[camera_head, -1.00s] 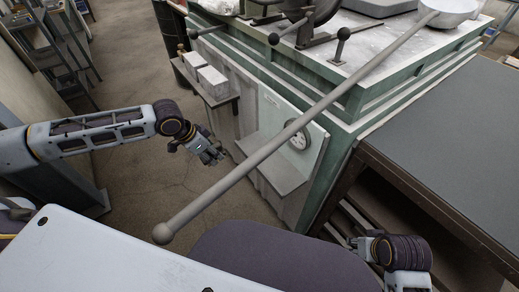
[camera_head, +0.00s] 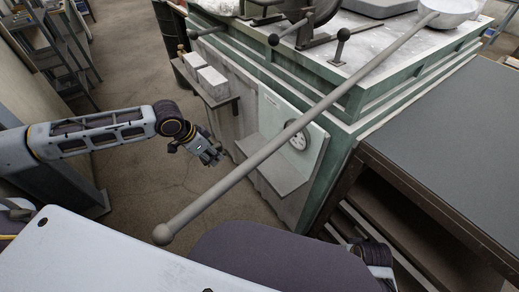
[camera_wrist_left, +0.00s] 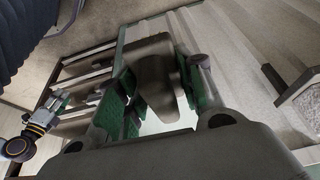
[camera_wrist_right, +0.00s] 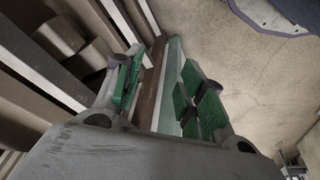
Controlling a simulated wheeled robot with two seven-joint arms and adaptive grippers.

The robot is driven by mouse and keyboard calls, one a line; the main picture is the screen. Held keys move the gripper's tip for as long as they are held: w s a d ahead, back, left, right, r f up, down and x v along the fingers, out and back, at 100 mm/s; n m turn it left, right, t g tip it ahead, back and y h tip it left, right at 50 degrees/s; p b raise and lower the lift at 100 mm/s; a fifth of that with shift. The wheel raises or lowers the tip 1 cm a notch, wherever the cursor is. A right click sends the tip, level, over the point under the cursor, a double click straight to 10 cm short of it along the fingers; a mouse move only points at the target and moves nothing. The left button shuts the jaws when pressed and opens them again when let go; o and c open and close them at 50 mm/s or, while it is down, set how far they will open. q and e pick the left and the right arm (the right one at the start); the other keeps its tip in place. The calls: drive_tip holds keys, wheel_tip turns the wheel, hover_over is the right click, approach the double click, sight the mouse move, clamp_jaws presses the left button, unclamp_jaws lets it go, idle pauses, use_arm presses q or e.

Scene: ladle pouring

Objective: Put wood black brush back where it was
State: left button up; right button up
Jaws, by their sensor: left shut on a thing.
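My left gripper (camera_head: 211,155) hangs over the floor, left of the green workbench. In the left wrist view its fingers (camera_wrist_left: 158,98) close on a dark brown piece (camera_wrist_left: 152,62), which looks like the wood black brush; bristles cannot be made out. The brush is too small or hidden to tell apart in the head view. My right arm's end (camera_head: 373,256) shows low at the right, partly hidden behind my own body. In the right wrist view my right gripper (camera_wrist_right: 160,92) is open, with nothing between its fingers.
The green workbench (camera_head: 345,105) carries a long-handled ladle (camera_head: 300,124) whose handle crosses the view. A small side shelf (camera_head: 215,98) holds pale blocks (camera_head: 211,80). A dark table (camera_head: 440,140) stands at the right.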

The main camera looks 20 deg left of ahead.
drive_tip(key=s+d+f, duration=0.1)
drive_tip(key=s+f, duration=0.3)
drive_tip(key=f, duration=0.6)
drive_tip(key=s+d+f, duration=0.2)
drive_tip(key=s+f, duration=0.2)
drive_tip(key=f, duration=0.7)
drive_tip(key=s+d+f, duration=0.1)
drive_tip(key=s+f, duration=0.4)
drive_tip(key=f, duration=0.5)
drive_tip(key=shift+d+f+g, duration=0.25)
drive_tip(key=shift+d+g, duration=0.05)
drive_tip(key=shift+d, duration=0.1)
drive_tip(key=shift+s, duration=0.1)
